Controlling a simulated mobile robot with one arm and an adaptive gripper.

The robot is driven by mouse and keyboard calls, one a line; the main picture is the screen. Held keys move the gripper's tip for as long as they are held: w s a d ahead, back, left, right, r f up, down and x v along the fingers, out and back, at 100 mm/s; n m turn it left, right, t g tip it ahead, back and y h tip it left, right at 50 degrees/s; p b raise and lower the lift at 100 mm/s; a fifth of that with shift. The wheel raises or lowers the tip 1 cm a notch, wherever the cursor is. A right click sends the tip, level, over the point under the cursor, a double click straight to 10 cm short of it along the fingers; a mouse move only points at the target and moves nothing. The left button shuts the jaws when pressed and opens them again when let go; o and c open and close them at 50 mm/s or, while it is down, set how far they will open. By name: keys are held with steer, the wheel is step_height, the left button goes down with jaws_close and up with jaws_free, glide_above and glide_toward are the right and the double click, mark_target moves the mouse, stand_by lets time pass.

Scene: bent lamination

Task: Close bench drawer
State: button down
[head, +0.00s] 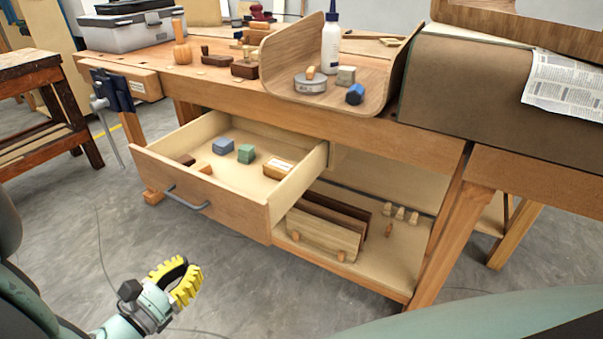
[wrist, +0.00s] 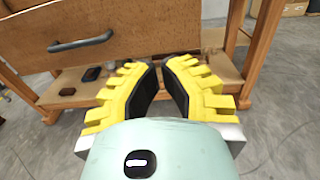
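The bench drawer (head: 215,201) is pulled well out from under the wooden workbench in the head view. It has a grey bar handle (head: 187,199) on its front. Blocks in blue, green and brown and a labelled block lie inside the drawer. My gripper (head: 180,278) has yellow ridged fingers and is in front of and below the drawer, apart from it. In the wrist view my gripper (wrist: 165,75) has a gap between its fingers and holds nothing. The drawer front (wrist: 110,30) and handle (wrist: 80,42) show ahead, up and left of the fingers.
The workbench (head: 380,135) carries a curved wood sheet (head: 290,55), a white bottle (head: 331,45) and toolboxes (head: 125,28). A lower shelf (head: 385,255) holds boards and small pieces. A blue vise (head: 112,90) is at the left end. The grey floor (head: 250,290) before the bench is clear.

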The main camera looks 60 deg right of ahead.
steer(key=b, duration=0.2)
glide_toward(242, 218)
steer(key=d, duration=0.8)
steer(key=shift+w+d+f, duration=0.15)
steer(key=shift+w, duration=0.25)
steer(key=shift+d, duration=0.1)
